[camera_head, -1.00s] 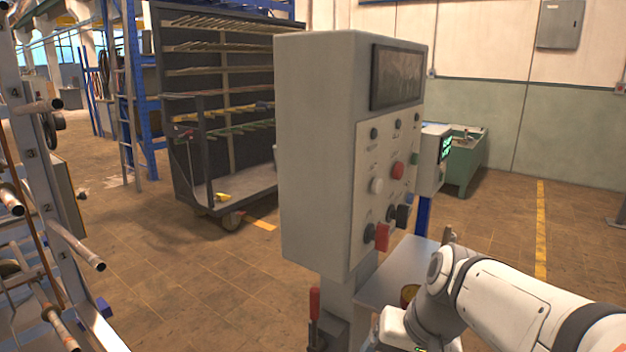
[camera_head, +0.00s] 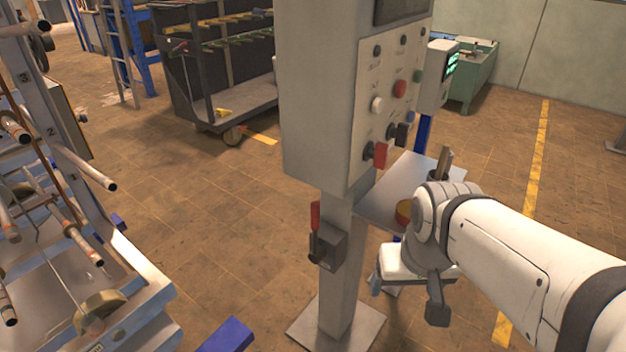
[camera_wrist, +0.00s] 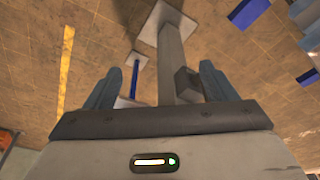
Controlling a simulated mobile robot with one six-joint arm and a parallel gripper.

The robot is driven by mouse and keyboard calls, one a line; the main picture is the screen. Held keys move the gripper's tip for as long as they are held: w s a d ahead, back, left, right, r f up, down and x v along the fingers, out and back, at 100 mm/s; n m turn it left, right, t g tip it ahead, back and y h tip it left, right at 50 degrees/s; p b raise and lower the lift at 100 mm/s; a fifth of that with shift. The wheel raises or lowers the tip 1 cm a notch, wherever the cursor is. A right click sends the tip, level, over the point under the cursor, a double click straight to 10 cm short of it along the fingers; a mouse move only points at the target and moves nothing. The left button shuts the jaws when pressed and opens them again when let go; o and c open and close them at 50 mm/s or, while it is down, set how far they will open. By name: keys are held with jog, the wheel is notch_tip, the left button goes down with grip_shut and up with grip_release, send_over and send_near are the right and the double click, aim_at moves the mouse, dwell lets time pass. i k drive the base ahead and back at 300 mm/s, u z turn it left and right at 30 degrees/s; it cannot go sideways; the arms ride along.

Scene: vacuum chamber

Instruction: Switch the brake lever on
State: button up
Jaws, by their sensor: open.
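A lever with a red handle (camera_head: 315,217) stands upright on a dark switch box (camera_head: 330,250), fixed to the grey post below the control cabinet. My gripper (camera_head: 377,284) is right of the post in the head view, apart from the lever and about level with or a little below the box. In the wrist view my gripper (camera_wrist: 158,85) shows two separated fingers with nothing held between them. The dark box (camera_wrist: 187,84) shows on the side of the post, near the right finger. The red handle cannot be made out there.
The cabinet (camera_head: 325,100) carries several buttons and red and black switches. A grey shelf (camera_head: 390,195) juts out right of the post, close to my arm. The post's base plate (camera_head: 370,330) is on the floor. A metal rack (camera_head: 90,260) stands left, with open floor between.

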aim_at(318, 253)
jog(key=z, duration=0.65)
jog(key=k, duration=1.2)
jog(key=u, duration=1.05)
jog(key=i, duration=1)
jog(key=u, duration=0.1)
